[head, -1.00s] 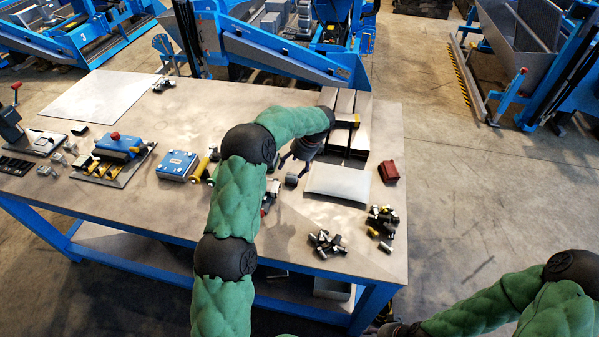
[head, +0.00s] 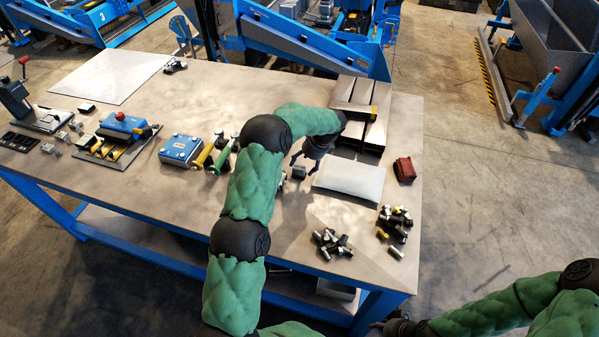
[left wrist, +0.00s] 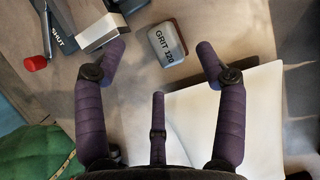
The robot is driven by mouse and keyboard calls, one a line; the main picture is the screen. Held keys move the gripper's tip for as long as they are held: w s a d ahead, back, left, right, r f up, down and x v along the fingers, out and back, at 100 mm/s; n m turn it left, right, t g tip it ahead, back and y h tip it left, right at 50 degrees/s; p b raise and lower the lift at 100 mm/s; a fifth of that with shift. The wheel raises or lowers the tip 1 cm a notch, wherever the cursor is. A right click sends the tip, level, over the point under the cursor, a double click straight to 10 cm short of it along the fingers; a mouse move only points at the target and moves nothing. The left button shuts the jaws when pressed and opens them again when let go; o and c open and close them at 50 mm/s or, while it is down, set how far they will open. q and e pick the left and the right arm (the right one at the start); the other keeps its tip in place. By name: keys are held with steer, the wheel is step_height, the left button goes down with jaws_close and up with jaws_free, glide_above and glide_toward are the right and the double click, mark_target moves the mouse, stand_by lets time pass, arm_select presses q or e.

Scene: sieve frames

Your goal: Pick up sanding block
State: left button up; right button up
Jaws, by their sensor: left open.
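The sanding block (left wrist: 167,43) is a small grey block with a reddish-brown edge, marked GRIT 120, in the left wrist view. It lies on the table beside a white sheet, and in the head view it is a small grey block (head: 298,172). My left gripper (left wrist: 181,66) is open and empty, with its purple fingers on either side of the block's position, short of it and apart from it. In the head view my left gripper (head: 304,164) hangs just by the block. My right gripper (head: 386,326) is dark and low, off the table's front edge; its fingers are unclear.
The white sheet (head: 349,181) lies right of the block, with stacked metal frames (head: 357,112) behind. A tool marked SHUT (left wrist: 60,38) and a metal part (left wrist: 102,33) are at the left finger. A red block (head: 404,169) and loose fittings (head: 331,242) lie rightward.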

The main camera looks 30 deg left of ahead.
mark_target(301, 169)
arm_select(q)
steer(key=shift+x, duration=2.65)
steer(key=shift+w+d, duration=0.1)
steer(key=shift+d, duration=0.1)
steer(key=c, duration=1.3)
